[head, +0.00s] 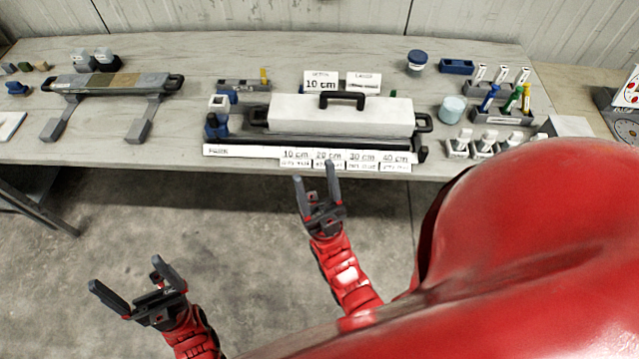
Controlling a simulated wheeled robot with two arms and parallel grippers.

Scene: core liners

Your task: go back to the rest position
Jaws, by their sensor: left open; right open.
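My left gripper (126,283) is open and empty at the lower left of the head view, above the grey floor and apart from the table. My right gripper (314,180) is also open and empty, near the middle of the view. Its fingertips point at the table's front edge, just below the row of cm labels (345,159). I cannot tell whether they are over the edge or short of it. Neither gripper touches any object that I can see.
The table (230,61) holds a lidded white liner box (355,113) with a black handle. A core on a stand (112,82) is at the left. The floor (130,215) in front is clear.

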